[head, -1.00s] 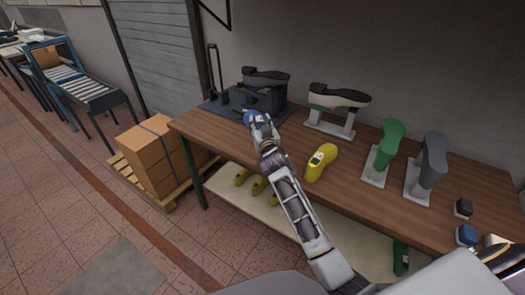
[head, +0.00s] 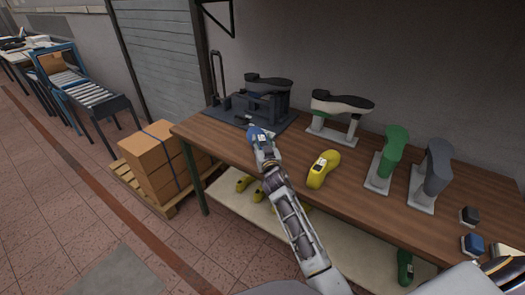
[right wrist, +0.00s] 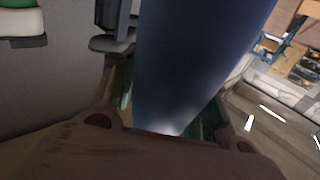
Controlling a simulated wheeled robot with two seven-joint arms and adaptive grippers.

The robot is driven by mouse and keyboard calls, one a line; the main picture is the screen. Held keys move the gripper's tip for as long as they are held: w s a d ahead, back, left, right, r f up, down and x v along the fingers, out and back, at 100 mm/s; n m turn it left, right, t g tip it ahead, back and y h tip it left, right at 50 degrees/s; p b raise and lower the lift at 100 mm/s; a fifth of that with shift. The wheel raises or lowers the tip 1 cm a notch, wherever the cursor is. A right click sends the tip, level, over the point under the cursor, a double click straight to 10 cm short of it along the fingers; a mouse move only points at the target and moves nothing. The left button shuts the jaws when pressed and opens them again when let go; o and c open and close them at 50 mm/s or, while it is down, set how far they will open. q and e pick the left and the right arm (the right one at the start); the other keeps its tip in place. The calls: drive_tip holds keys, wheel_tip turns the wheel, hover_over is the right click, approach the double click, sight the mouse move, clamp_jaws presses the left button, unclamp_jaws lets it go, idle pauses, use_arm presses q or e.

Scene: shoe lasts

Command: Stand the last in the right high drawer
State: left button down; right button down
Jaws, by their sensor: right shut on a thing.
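In the head view only a small part of the last shows beyond the fingers. In the right wrist view the blue last (right wrist: 195,65) rises large between the fingers (right wrist: 165,115). Its far end is out of that picture. No drawer shows in either view.
The wooden workbench (head: 225,147) bears a dark fixture (head: 262,106), a white-and-black shoe on a stand (head: 340,105), and yellow (head: 322,168), green (head: 393,150) and grey (head: 437,165) lasts. Boxes (head: 155,160) stand left.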

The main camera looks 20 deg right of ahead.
drive_tip(key=shift+r, duration=0.1)
drive_tip(key=shift+f, duration=0.25)
wheel_tip(320, 180, down, 2)
drive_tip(key=shift+f+b, duration=0.25)
drive_tip(key=shift+b, duration=0.15)
drive_tip(key=shift+f, duration=0.35)
use_arm(q)
drive_tip(key=shift+w+a+f, duration=0.25)
drive_tip(key=shift+w+f, duration=0.15)
drive_tip(key=shift+w, duration=0.2)
